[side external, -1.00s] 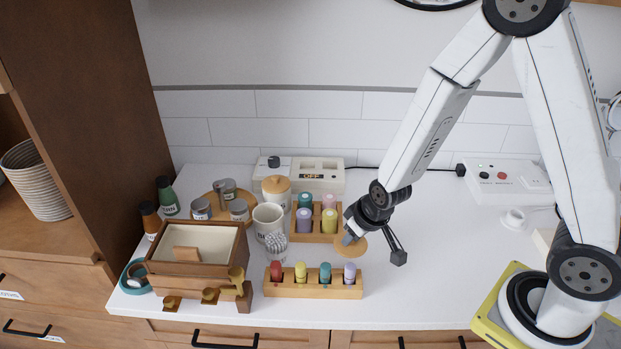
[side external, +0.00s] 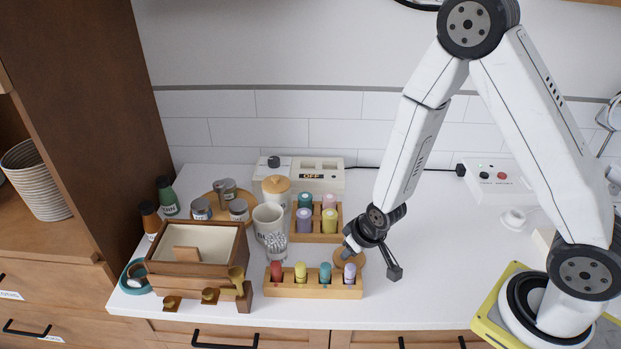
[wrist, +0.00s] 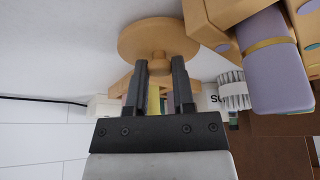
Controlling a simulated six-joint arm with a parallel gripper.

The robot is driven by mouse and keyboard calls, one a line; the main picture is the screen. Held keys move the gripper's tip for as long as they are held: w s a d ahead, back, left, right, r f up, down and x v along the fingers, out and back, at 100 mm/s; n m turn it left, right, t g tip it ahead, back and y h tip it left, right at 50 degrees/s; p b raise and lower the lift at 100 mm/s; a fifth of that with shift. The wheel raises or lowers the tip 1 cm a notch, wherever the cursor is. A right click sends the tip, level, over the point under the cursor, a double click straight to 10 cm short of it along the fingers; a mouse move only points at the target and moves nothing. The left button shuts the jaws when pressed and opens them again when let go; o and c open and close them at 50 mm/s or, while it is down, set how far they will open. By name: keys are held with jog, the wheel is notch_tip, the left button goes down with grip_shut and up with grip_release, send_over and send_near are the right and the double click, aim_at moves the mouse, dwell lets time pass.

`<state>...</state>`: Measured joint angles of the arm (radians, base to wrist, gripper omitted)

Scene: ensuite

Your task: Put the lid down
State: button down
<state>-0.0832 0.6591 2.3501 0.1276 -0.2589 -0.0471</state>
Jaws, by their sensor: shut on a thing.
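The lid is a round, flat wooden disc with a knob (wrist: 158,30), and it also shows in the side view (side external: 356,259). My gripper (wrist: 159,68) has its two dark fingers on either side of the lid's knob and is shut on it. In the side view my gripper (side external: 350,247) is low over the white counter, behind the right end of the front bottle rack, and partly covers the lid. The lid is at or just above the counter; I cannot tell whether it touches.
The front wooden rack (side external: 312,291) holds several bottles, the lilac one (side external: 349,274) close beside the lid. The counter (side external: 440,270) is clear to the right.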

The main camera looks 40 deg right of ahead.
aim_at(361, 266)
jog(key=shift+f, duration=0.1)
jog(key=shift+c, duration=2.3)
grip_release()
jog(key=shift+v, duration=3.85)
jog(key=s+d+r+g, duration=0.1)
jog(key=s+d+r, duration=0.1)
jog(key=s+r, duration=0.2)
notch_tip(361, 266, up, 3)
jog(key=shift+s+d+r+g, duration=0.1)
jog(key=shift+s+d+g, duration=0.1)
jog(key=shift+s+g, duration=0.2)
